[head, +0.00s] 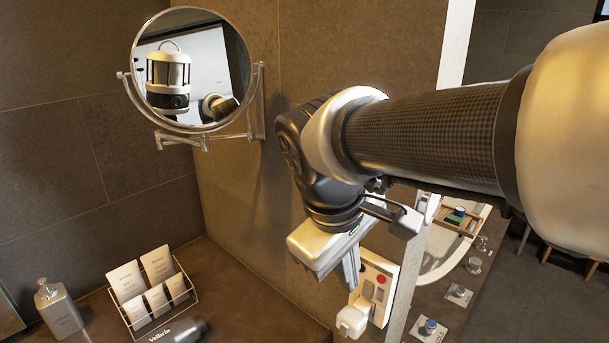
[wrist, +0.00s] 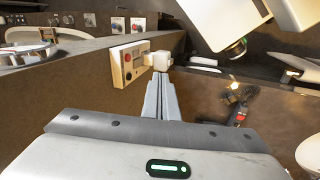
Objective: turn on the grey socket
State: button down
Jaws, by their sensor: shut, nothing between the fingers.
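A cream wall plate (head: 378,283) carries a red round button (head: 381,279) and a darker part beside it. A white block, like a plug (head: 352,321), juts from its lower end. In the wrist view the plate (wrist: 129,62) and the white block (wrist: 159,61) sit just beyond my fingertips. My gripper (head: 354,284) is shut and empty, pointing down in front of the plate. In the wrist view my closed fingers (wrist: 161,82) reach toward the white block; I cannot tell whether they touch. Which part is the grey socket is not clear, as my fingers hide some of the plate.
A round mirror (head: 190,68) on a wall bracket is left of my arm. Cables (wrist: 239,112) lie right of my fingers in the wrist view.

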aim_at(367, 290)
jog(key=shift+w+a+f+n, duration=0.35)
jog(key=shift+a+n, duration=0.15)
jog(key=shift+h, duration=0.3)
jog(key=b+x, duration=0.1)
jog(key=x, duration=0.8)
jog(key=shift+f, duration=0.3)
jog(key=shift+w+d+f+p, duration=0.2)
jog(key=shift+w+d, duration=0.35)
jog(key=shift+d, duration=0.05)
jog(key=shift+w+d+f+p, duration=0.15)
jog(key=shift+w+d, duration=0.4)
jog(key=shift+w+d+f, duration=0.1)
jog(key=shift+w+d, duration=0.25)
